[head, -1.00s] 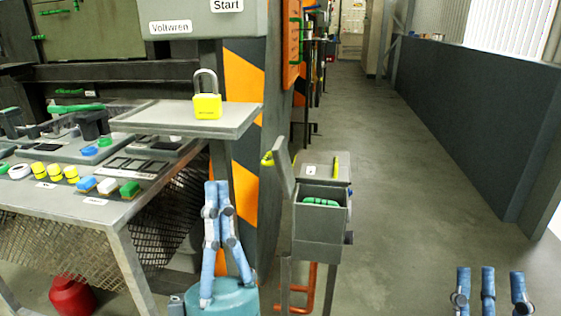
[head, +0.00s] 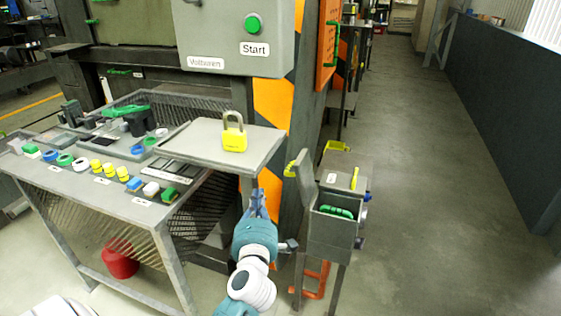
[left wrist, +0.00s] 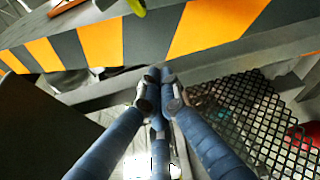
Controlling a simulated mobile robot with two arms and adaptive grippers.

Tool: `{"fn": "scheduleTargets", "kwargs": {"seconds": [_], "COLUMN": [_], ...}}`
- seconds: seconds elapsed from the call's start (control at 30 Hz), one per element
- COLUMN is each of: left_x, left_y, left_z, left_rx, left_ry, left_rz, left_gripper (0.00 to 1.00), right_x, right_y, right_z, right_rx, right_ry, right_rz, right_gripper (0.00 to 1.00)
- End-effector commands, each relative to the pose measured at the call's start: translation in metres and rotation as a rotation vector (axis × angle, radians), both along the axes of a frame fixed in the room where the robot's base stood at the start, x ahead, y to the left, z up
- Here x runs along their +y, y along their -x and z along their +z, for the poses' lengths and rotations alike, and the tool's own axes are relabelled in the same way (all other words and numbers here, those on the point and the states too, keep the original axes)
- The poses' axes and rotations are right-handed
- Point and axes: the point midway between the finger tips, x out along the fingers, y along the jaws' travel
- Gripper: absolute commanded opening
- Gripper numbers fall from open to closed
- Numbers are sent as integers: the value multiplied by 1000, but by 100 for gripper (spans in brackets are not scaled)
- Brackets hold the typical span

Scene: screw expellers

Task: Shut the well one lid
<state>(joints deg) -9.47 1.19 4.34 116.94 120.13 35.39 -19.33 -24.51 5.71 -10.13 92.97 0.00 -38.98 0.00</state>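A grey box (head: 332,238) on a stand has an open top with a green part (head: 336,212) inside. A grey lid (head: 307,182) stands raised, tilted slightly, along its left side, with a yellow handle (head: 290,169) on its outer left. The small label on the box is too small to read. My left gripper (head: 257,200) is left of the box and lower than the lid, apart from both. Its blue fingers come together at the tips in the left wrist view (left wrist: 160,75), with nothing seen between them. My right gripper is out of view.
A grey shelf (head: 185,145) with a yellow padlock (head: 234,138) juts out above my left gripper. A metal table (head: 110,208) with small coloured parts stands left. A striped post (head: 272,110) is behind. The floor right of the box is clear.

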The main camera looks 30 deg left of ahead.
Motion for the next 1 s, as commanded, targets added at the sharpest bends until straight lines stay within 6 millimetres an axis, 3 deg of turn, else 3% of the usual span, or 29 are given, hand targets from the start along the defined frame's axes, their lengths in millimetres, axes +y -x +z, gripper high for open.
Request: {"fn": "scheduleTargets", "kwargs": {"seconds": [0.03,0.1,0.2,0.3,0.57,0.87,1.0], "left_x": [0,-2,-4,-3,14,46,23], "left_y": [-5,-11,-15,-18,-50,-105,-107], "left_z": [3,-4,-10,-15,-20,-29,-19], "left_rx": [3,4,2,2,-2,-2,-2], "left_ry": [68,139,196,219,220,220,226], "left_rz": [-17,-38,-54,-60,-61,-59,-63], "left_gripper": [0,0,0,0,0,0,0], "right_x": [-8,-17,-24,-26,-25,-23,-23], "right_y": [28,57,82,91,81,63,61], "right_z": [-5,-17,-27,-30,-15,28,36], "right_rx": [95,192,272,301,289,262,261], "right_ry": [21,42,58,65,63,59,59], "right_rz": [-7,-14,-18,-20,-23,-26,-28], "right_gripper": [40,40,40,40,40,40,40]}}
